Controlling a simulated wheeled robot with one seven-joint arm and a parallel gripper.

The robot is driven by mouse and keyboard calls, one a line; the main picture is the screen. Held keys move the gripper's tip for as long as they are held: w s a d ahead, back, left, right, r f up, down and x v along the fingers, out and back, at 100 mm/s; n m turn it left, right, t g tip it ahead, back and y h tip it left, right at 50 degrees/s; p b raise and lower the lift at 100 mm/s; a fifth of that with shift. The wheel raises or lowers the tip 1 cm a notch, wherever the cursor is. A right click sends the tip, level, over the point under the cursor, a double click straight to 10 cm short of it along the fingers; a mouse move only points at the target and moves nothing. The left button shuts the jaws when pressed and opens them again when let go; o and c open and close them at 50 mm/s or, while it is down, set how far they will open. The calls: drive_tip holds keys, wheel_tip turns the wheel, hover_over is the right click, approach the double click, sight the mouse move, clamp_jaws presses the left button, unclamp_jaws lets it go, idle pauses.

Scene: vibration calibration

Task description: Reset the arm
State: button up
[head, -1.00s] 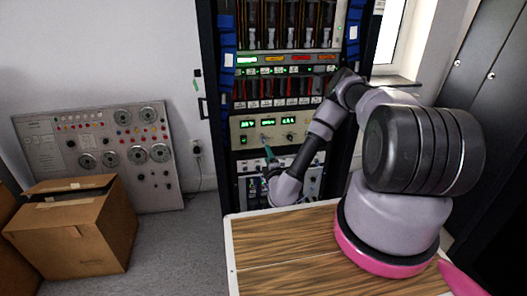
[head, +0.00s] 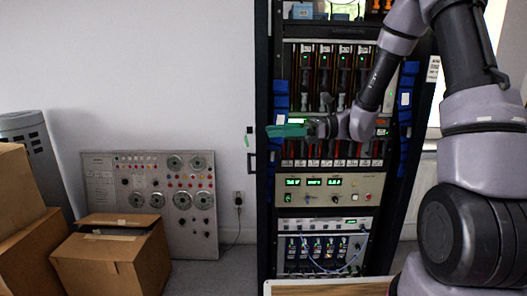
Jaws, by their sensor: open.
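My gripper (head: 285,131) shows in the head view as a green-tipped end in front of the upper middle of the equipment rack (head: 264,200). It points left, level with the row of modules, and holds nothing that I can see. The gap between its fingers is hard to make out at this size. My arm reaches up on the right side of the picture and bends down to the gripper. The arm hides part of the rack's right side.
A grey control panel (head: 146,215) leans on the white wall at left. An open cardboard box (head: 110,262) stands before it, with more boxes (head: 22,215) at far left. A wooden tabletop (head: 330,287) is at the bottom.

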drive_tip(key=s+d+r+n+h, duration=0.3)
drive_tip(key=s+d+n+h, duration=0.45)
drive_tip(key=s, duration=0.25)
drive_tip(key=s+d+r+n+t+h, duration=0.2)
drive_tip(key=d+r+n+t+h, duration=0.1)
drive_tip(key=d, duration=0.3)
drive_tip(key=s+d+r+n+t+h, duration=0.3)
drive_tip(key=d+r+t+h, duration=0.2)
drive_tip(key=d+t, duration=0.1)
drive_tip(key=shift+d+r, duration=0.2)
drive_tip(key=shift+d, duration=0.5)
